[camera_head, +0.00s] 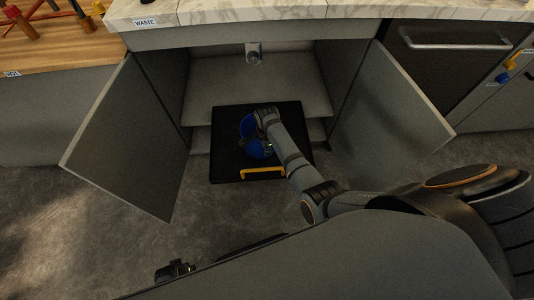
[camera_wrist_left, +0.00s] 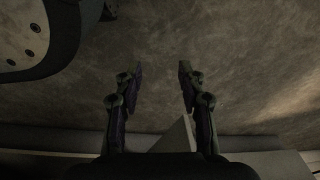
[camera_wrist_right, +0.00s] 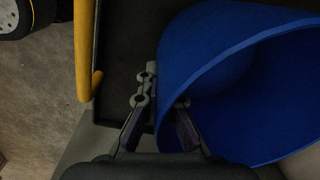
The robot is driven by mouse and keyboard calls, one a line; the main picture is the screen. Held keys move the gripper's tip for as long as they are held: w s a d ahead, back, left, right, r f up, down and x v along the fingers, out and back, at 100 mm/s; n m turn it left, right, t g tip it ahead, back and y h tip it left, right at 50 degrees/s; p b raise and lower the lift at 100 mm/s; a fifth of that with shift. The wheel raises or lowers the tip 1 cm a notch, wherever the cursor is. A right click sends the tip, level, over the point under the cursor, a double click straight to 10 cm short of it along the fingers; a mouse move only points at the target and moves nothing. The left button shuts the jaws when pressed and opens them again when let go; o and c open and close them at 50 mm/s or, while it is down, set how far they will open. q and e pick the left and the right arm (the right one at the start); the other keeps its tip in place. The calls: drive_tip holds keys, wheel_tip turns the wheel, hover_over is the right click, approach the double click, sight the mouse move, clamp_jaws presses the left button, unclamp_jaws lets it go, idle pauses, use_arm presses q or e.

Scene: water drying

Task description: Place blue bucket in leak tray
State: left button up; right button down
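The blue bucket (camera_head: 248,124) is over the black leak tray (camera_head: 226,172), with its mouth tilted. Whether its base touches the tray floor is hidden. My right gripper (camera_head: 267,142) is at the bucket; in the right wrist view (camera_wrist_right: 167,85) one finger lies outside the bucket's wall and the other is at the rim, its tip hidden. The bucket (camera_wrist_right: 225,55) fills the right of that view, with the tray's dark floor (camera_wrist_right: 125,50) beside it. I cannot tell whether the fingers press on the wall. My left gripper (camera_wrist_left: 158,68) is open and empty above the floor.
The tray's yellow handle (camera_head: 262,172) faces the front. The left cabinet door (camera_head: 125,140) and right cabinet door (camera_head: 390,110) stand open on both sides. A pipe fitting (camera_head: 254,53) hangs above. The grey floor (camera_head: 110,230) at left is clear.

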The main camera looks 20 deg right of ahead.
wheel_tip(320, 180, down, 2)
drive_tip(key=shift+f+b, duration=0.15)
drive_tip(key=shift+b, duration=0.65)
use_arm(q)
drive_tip(key=w+d+r, duration=0.2)
drive_tip(key=w+r, duration=0.1)
drive_tip(key=r, duration=0.1)
drive_tip(key=shift+w+r, duration=0.2)
drive_tip(key=shift+w, duration=0.1)
use_arm(e)
drive_tip(key=shift+f, duration=0.15)
use_arm(q)
drive_tip(key=shift+r, duration=0.1)
use_arm(e)
drive_tip(key=c, duration=1.5)
unclamp_jaws()
drive_tip(key=shift+s, duration=0.1)
drive_tip(key=shift+r, duration=0.2)
use_arm(q)
drive_tip(key=s+a+f+p, duration=0.2)
drive_tip(key=s+f+p, duration=0.2)
drive_tip(key=s+f, duration=0.2)
drive_tip(key=shift+s, duration=0.4)
use_arm(e)
drive_tip(key=r, duration=1.1)
drive_tip(key=shift+s+r, duration=0.2)
drive_tip(key=shift+r, duration=0.2)
